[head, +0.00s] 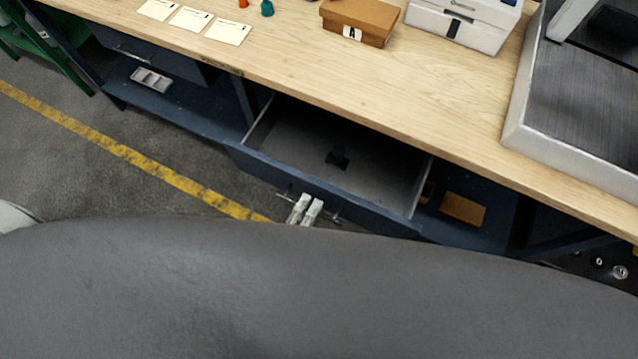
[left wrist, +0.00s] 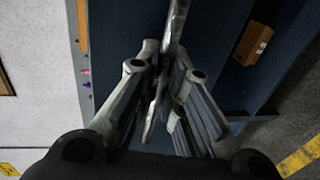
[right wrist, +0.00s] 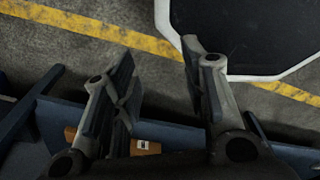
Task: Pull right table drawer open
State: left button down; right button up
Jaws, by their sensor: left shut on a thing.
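The right table drawer (head: 283,176) is dark blue and stands pulled out from under the wooden bench, its grey inside showing. A small black object (head: 338,157) is in it. My left gripper (head: 305,207) is at the drawer's front, its pale fingers shut on the metal handle (head: 335,219). The left wrist view shows the gripper (left wrist: 167,85) closed around the handle bar (left wrist: 176,22). My right gripper (right wrist: 160,58) shows in the right wrist view, fingers apart with nothing between them. It is hidden in the head view, where my grey arm covers the lower part.
The wooden benchtop (head: 300,75) carries a brown box (head: 358,20), a white case (head: 462,24) and paper cards (head: 228,32). Another brown box (head: 463,209) lies on the lower shelf right of the drawer. A yellow line (head: 130,153) crosses clear floor at left.

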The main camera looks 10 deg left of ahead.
pick_arm(q)
jog(key=f+v, duration=0.1)
jog(key=v, duration=0.7)
jog(key=shift+s+a+f, duration=0.15)
jog(key=shift+s+f, duration=0.15)
jog(key=shift+s, duration=0.05)
pick_arm(e)
jog(key=shift+w+r, duration=0.35)
jog(key=shift+w, duration=0.25)
jog(key=shift+s, duration=0.15)
pick_arm(q)
jog(key=c, duration=1.5)
grip_release()
jog(key=v, duration=1.2)
